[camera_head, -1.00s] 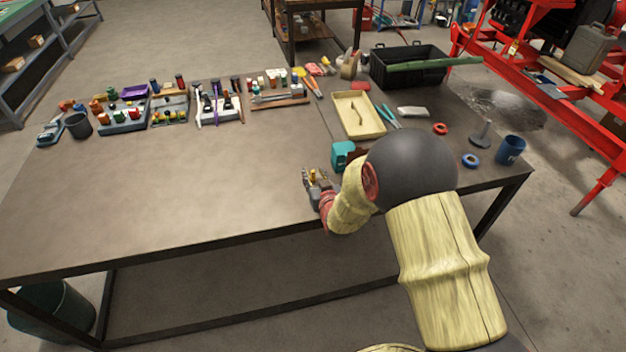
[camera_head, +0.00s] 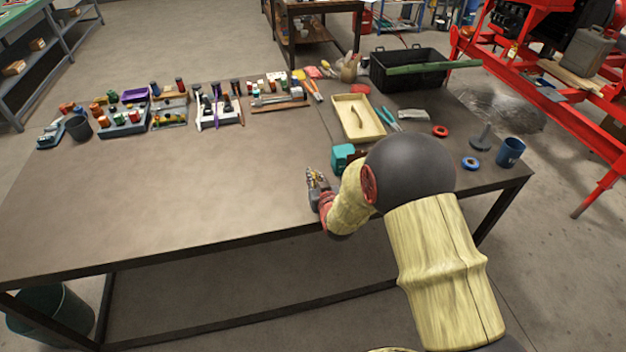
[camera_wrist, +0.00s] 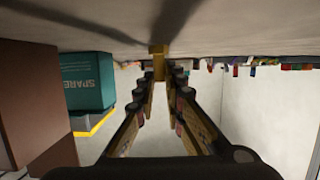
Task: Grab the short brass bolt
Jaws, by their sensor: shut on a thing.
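My gripper (camera_head: 314,179) is low at the front edge of the brown workbench (camera_head: 200,190), left of the teal box. In the wrist view, the two fingers (camera_wrist: 158,78) come together on a short brass piece, the brass bolt (camera_wrist: 157,60). It sits between the fingertips, with its wider end at the bench surface, which shows along the top of this view. I cannot tell whether the bolt touches the bench. In the head view the bolt is too small to make out clearly between the fingers.
The teal box (camera_head: 342,157), marked SPARE in the wrist view (camera_wrist: 88,82), stands close beside my gripper, with a brown box (camera_wrist: 35,100) near it. A cream tray (camera_head: 377,131) lies behind. Racks of small parts (camera_head: 122,120) line the back left. The bench's left middle is clear.

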